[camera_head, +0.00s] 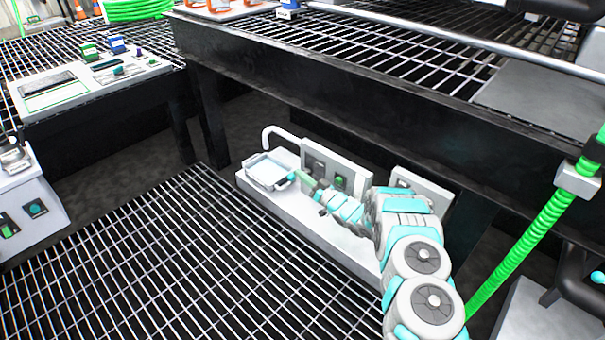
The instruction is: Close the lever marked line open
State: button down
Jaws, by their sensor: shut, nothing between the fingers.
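My arm reaches down under the dark raised grating to a low white bench. My gripper (318,198) is at the arm's far end, just in front of an upright grey panel (352,168), shut with nothing held. A green part (340,183) shows on the panel face. No "line open" marking is readable, so I cannot tell which part is the lever. The arm hides part of the panel and bench.
A white tray (255,179) sits at the bench's left end, by a bent white pipe (270,131). A second panel (425,187) stands right, behind my arm. The raised grating's dark edge beam (300,85) hangs above. Floor grating (170,270) is clear at front left. A green hose (535,230) runs at right.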

notch_tip(320, 180, down, 6)
jog(key=n+g+y+b, duration=0.1)
jog(key=n+b, duration=0.2)
jog(key=n, duration=0.7)
jog(key=shift+s+a+g+b, duration=0.2)
jog(key=shift+g+b, duration=0.1)
jog(key=shift+g, duration=0.1)
jog(key=shift+f, duration=0.1)
jog(key=shift+d, duration=0.1)
jog(key=v, duration=0.7)
jog(key=shift+s+d, duration=0.2)
jog(key=shift+d, duration=0.1)
jog(key=shift+f, duration=0.1)
